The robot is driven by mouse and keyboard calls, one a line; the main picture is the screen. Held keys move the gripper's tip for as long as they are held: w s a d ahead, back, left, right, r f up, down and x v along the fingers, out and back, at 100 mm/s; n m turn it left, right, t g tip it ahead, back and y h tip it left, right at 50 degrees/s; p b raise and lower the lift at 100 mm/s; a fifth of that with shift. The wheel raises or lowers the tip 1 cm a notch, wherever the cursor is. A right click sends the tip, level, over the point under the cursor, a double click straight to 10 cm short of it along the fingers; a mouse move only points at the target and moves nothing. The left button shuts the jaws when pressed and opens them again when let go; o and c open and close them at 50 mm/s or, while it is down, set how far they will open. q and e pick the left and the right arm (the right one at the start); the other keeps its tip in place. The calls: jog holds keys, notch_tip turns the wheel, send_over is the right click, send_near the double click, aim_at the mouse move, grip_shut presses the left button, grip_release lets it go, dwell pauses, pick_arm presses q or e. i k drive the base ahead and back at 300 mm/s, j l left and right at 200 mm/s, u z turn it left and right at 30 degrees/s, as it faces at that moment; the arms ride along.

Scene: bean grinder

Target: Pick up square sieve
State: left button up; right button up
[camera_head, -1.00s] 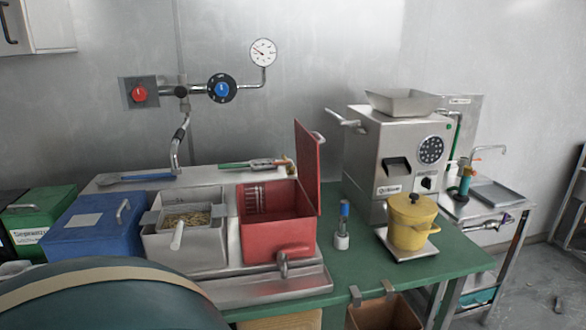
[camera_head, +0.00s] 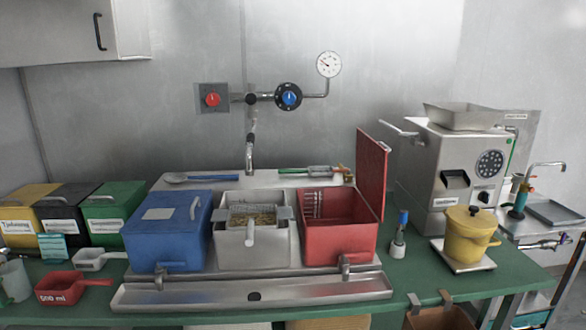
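The square sieve (camera_head: 250,217) sits in the top of an open white-grey bin in the middle of the table. It has a pale handle (camera_head: 250,236) pointing toward me and metal side tabs resting on the bin's edges. Grainy tan material shows in it. Neither of my grippers shows in the head view.
A closed blue bin (camera_head: 165,240) stands left of the sieve's bin, and an open red bin (camera_head: 338,250) with its lid raised (camera_head: 371,175) stands right. A metal trough (camera_head: 215,297) runs along the front. A tap (camera_head: 249,158) hangs behind. A yellow pot (camera_head: 467,243) and grinder (camera_head: 450,170) stand right.

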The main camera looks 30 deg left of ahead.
aim_at(250, 217)
jog(key=i+l+u, duration=0.1)
jog(key=u, duration=1.4)
jog(key=l, duration=2.7)
jog(key=k+j+u, duration=0.25)
jog(key=j+u, duration=0.3)
jog(key=i+j+z, duration=0.3)
jog(key=i+j, duration=0.15)
jog(key=j, duration=0.3)
jog(key=i+j+z, duration=0.15)
jog(key=j, duration=0.25)
jog(key=i, duration=0.05)
